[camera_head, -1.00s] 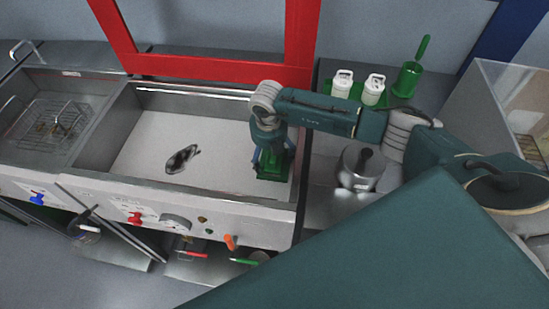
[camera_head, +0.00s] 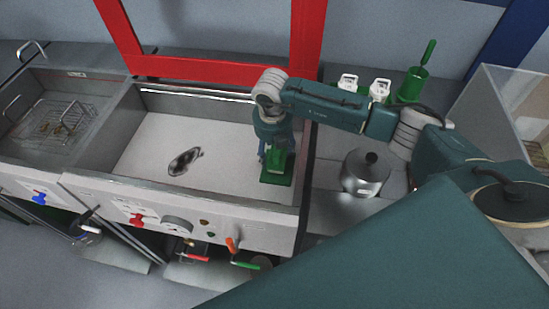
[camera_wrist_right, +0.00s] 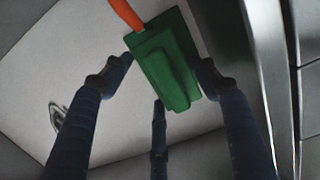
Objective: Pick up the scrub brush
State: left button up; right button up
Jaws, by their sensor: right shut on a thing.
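The scrub brush (camera_head: 277,177) is a green block at the right end of the wide, white-floored basin (camera_head: 140,150). It also shows in the right wrist view (camera_wrist_right: 168,62), where a raised part runs along it. My right gripper (camera_head: 275,153) is over the brush and shut on it. In the right wrist view its blue-grey fingers (camera_wrist_right: 163,75) stand on both sides of the block, with a third below. An orange bar (camera_wrist_right: 126,12) meets the block's upper edge there; I cannot tell whether it belongs to the brush. I cannot tell whether the brush touches the floor. My left gripper is out of view.
A dark shiny object (camera_head: 185,160) lies mid-basin. The basin walls and red frame (camera_head: 225,70) border the space. A metal pot (camera_head: 364,177), white bottles (camera_head: 379,90) and a green holder (camera_head: 412,84) stand to the right. A wire basket (camera_head: 62,115) sits in the left basin.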

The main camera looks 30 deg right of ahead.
notch_tip(320, 180, up, 16)
jog(key=b, duration=0.3)
jog(key=shift+r, duration=0.15)
